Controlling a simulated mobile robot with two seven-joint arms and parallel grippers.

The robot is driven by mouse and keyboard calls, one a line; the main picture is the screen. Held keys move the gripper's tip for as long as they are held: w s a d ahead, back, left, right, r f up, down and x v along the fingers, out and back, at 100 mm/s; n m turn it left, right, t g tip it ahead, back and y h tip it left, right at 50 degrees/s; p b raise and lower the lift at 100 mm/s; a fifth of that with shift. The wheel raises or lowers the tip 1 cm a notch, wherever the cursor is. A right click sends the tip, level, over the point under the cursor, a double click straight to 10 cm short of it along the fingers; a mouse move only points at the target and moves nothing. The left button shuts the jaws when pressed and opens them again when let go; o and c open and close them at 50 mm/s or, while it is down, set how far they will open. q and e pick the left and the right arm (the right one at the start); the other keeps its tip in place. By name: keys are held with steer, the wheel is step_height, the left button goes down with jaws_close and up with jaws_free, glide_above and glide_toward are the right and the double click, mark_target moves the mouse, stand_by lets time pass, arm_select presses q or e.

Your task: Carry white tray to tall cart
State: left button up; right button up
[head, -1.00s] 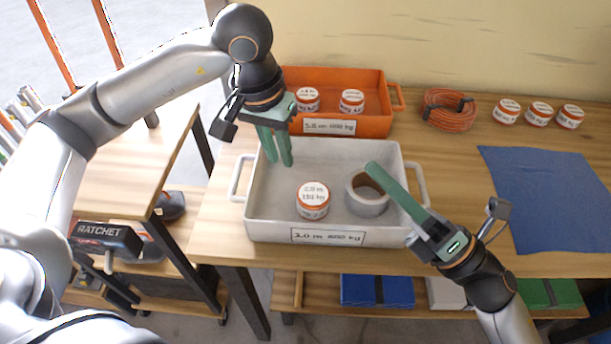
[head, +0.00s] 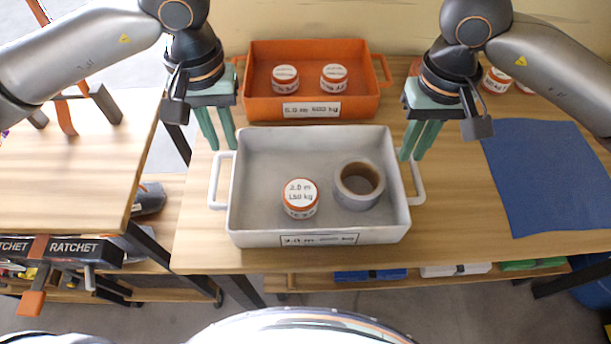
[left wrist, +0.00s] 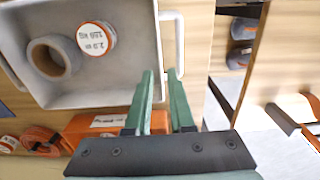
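The white tray (head: 258,165) stands on the wooden bench, holding an orange-and-white jar (head: 300,198) and a grey tape roll (head: 359,185). My left gripper (head: 222,148) is open, its fingers pointing down above the far end of the tray's left handle (head: 215,182). In the left wrist view this handle (left wrist: 172,45) lies just past the fingertips (left wrist: 161,72), and I see no grip on it. My right gripper (head: 412,158) looks open, just above the far end of the right handle (head: 416,182). A wooden-topped cart (head: 75,170) stands at left; I cannot tell whether it is the tall cart.
An orange tray (head: 310,108) with two jars sits directly behind the white tray. A blue mat (head: 550,175) lies to the right, with jars behind it. The cart top is mostly bare, with an orange-legged object at its back. A ratchet tool (head: 60,249) hangs at its front.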

mark_target(237, 179)
arm_select(q)
steer(key=shift+s, duration=0.1)
arm_select(e)
steer(key=shift+s+d, duration=0.1)
